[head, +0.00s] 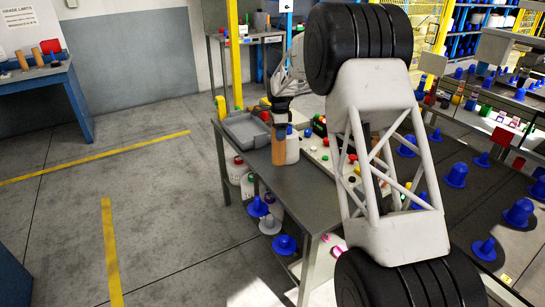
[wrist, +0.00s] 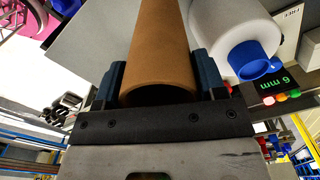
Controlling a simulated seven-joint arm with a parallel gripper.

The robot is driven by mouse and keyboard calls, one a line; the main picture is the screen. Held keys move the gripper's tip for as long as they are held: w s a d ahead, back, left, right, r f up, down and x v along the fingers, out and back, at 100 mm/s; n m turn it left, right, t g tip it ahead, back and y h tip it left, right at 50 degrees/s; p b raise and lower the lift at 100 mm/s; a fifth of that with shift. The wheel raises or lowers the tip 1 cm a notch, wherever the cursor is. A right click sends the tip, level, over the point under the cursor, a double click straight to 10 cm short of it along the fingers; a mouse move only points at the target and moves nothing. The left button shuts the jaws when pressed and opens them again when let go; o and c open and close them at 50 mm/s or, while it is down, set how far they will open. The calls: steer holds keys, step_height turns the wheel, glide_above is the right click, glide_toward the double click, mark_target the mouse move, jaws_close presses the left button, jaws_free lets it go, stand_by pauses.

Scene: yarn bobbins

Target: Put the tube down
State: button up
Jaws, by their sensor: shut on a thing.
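A brown cardboard tube (head: 279,148) is upright under my gripper (head: 281,108) in the head view, over the grey table (head: 300,190). Whether its lower end touches the tabletop I cannot tell. In the wrist view my gripper (wrist: 160,82) is shut on the tube (wrist: 160,45), with one dark finger on each side. A white yarn bobbin (head: 292,150) stands close beside the tube on its right. It also shows in the wrist view (wrist: 222,30), with a blue core end.
A grey tray (head: 232,117) sits on the table to the left. A panel with coloured buttons (head: 318,155) is to the right, and a "6 mm" display (wrist: 274,84) shows in the wrist view. The table's front part is clear. Blue cones (head: 457,175) stand farther right.

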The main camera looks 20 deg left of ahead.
steer(key=s+a, duration=0.2)
steer(key=a, duration=0.1)
steer(key=s+a+f, duration=0.1)
steer(key=shift+a, duration=0.35)
steer(key=shift+w, duration=0.15)
steer(key=w+a, duration=0.3)
steer(key=w, duration=0.4)
steer(key=w+a+f, duration=0.1)
steer(key=w+a, duration=0.3)
steer(key=w, duration=0.3)
steer(key=shift+f, duration=0.25)
stand_by(0.4)
steer(key=shift+f, duration=1.85)
steer(key=o, duration=1.2)
steer(key=shift+c, duration=0.2)
